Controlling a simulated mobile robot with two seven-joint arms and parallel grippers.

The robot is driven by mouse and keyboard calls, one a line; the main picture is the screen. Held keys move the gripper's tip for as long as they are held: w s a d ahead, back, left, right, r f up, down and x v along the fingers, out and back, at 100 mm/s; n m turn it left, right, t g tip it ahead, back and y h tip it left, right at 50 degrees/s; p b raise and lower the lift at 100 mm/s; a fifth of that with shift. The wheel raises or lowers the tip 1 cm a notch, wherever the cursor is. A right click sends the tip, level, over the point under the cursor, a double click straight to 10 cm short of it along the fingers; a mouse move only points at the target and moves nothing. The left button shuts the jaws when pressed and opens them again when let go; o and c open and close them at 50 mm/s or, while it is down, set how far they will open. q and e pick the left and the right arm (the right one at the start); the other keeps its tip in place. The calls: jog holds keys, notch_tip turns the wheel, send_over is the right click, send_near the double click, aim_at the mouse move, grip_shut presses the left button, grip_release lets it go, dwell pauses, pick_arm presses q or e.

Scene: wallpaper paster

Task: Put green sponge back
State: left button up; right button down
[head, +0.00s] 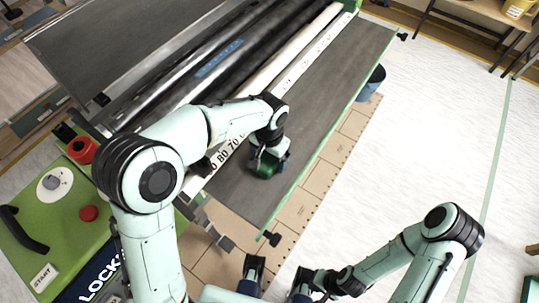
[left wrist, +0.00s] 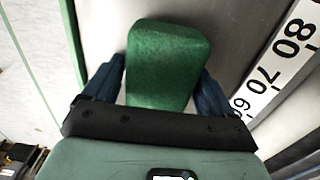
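The green sponge (head: 264,167) is at the near part of the grey table, beside the white ruler strip. In the left wrist view the sponge (left wrist: 166,62) fills the space between the two blue fingers. My left gripper (head: 269,156) reaches down over it, with a fingertip close against each side, and appears shut on it. The sponge's underside is hidden, so I cannot tell if it touches the table. My right gripper (head: 279,282) is at the bottom edge of the head view, its fingers spread and empty, away from the sponge.
The wallpaper machine's grey table (head: 325,100) is bare right of the ruler strip (head: 300,69). Rollers (head: 215,65) lie behind it. A green control panel (head: 50,225) with a red button is at left. A blue bucket (head: 372,82) stands beyond the table's right edge.

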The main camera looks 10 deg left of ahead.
pick_arm(q)
jog(key=shift+o, duration=0.6)
jog(key=shift+r, duration=0.1)
notch_tip(320, 180, up, 13)
jog(key=p, duration=0.2)
jog(key=shift+w+r, duration=0.15)
jog(key=shift+r, duration=0.05)
